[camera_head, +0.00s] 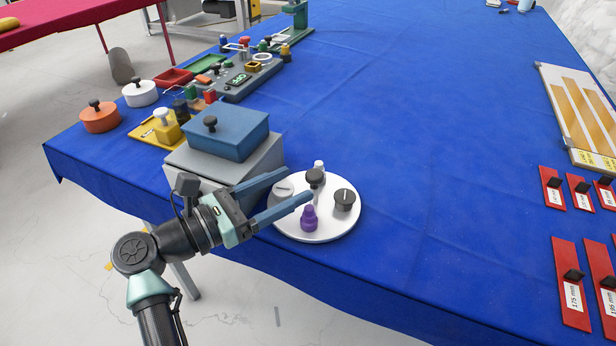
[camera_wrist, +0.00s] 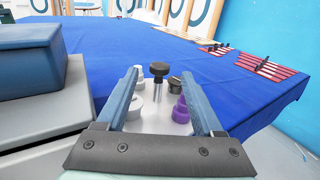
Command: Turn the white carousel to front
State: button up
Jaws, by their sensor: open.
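The white carousel (camera_head: 330,226) is a round disc lying on the blue table near its front edge. A dark knob (camera_head: 314,177) stands up at its middle; it also shows in the wrist view (camera_wrist: 159,70). On the disc are a purple stepped piece (camera_head: 309,218), a dark grey round piece (camera_head: 344,199), a light grey round piece (camera_head: 284,188) and a small white piece (camera_head: 319,166). My gripper (camera_head: 298,184) is open over the disc's left part. Its blue fingers reach toward the knob, one on each side in the wrist view (camera_wrist: 168,85). I cannot tell whether they touch anything.
A blue lidded box (camera_head: 228,135) on a grey block (camera_head: 215,170) stands close left of my gripper. Coloured boards, an orange pot (camera_head: 99,117) and a white pot (camera_head: 140,93) lie beyond. Red labelled plates (camera_head: 571,284) lie right. The table between is clear.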

jog(key=v, duration=0.7)
jog(key=shift+b, duration=0.35)
